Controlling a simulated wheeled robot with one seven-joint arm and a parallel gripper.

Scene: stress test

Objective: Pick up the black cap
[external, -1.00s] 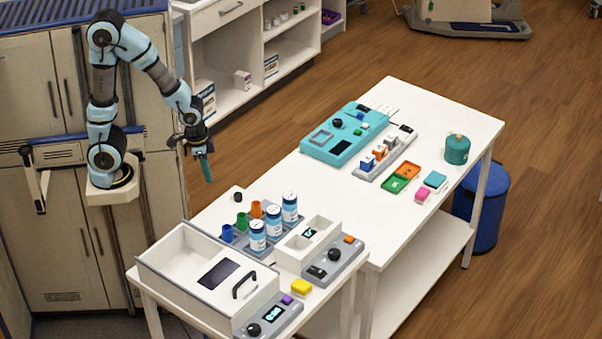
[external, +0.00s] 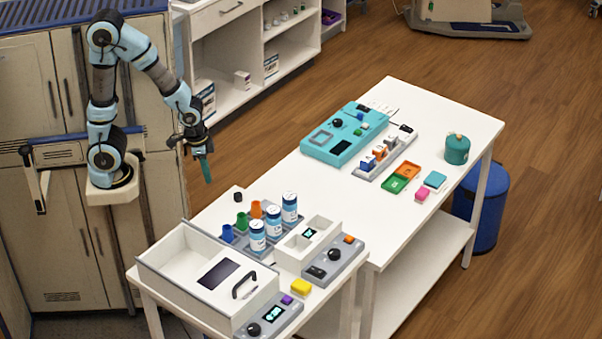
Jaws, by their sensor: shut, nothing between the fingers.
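A small black cap (external: 238,197) sits on the white table near its back left edge, behind the coloured cups. My gripper (external: 206,172) has teal fingers pointing down. It hangs in the air to the upper left of the cap in the picture, clear of it and of the table. Its fingers are closed and hold nothing.
Blue, green and orange cups (external: 241,222) and white-blue bottles (external: 273,222) stand in a grey rack just in front of the cap. A white open-topped box (external: 166,258) with a handle stands at the left. Farther right are a teal device (external: 344,137) and a teal jar (external: 456,149).

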